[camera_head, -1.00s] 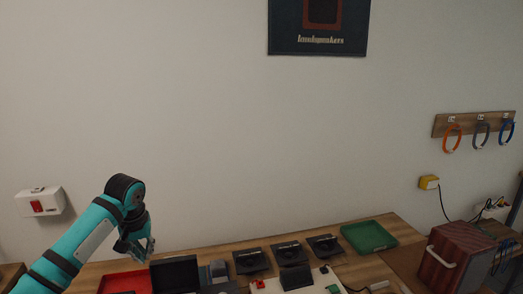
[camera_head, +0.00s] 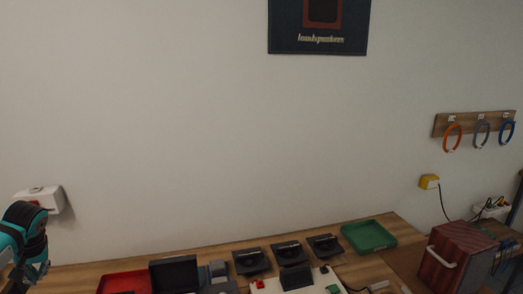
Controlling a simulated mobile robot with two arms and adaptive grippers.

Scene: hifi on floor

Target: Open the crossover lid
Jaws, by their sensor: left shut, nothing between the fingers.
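My right gripper is out of view. A white board (camera_head: 314,281) at the bottom middle carries a dark upright piece (camera_head: 295,277), which may be the crossover lid, with small red and green parts near it. A black box-like item (camera_head: 175,274) with a raised dark panel stands further left. I cannot tell for certain which of these is the crossover. The lower parts are cut off by the frame edge.
A red tray (camera_head: 125,282) and a green tray (camera_head: 369,236) lie on the wooden bench (camera_head: 225,249). Several black speaker-like units stand in a row behind the white board. A wood-toned cabinet with a handle (camera_head: 457,258) stands at the right. Cable loops hang on the wall.

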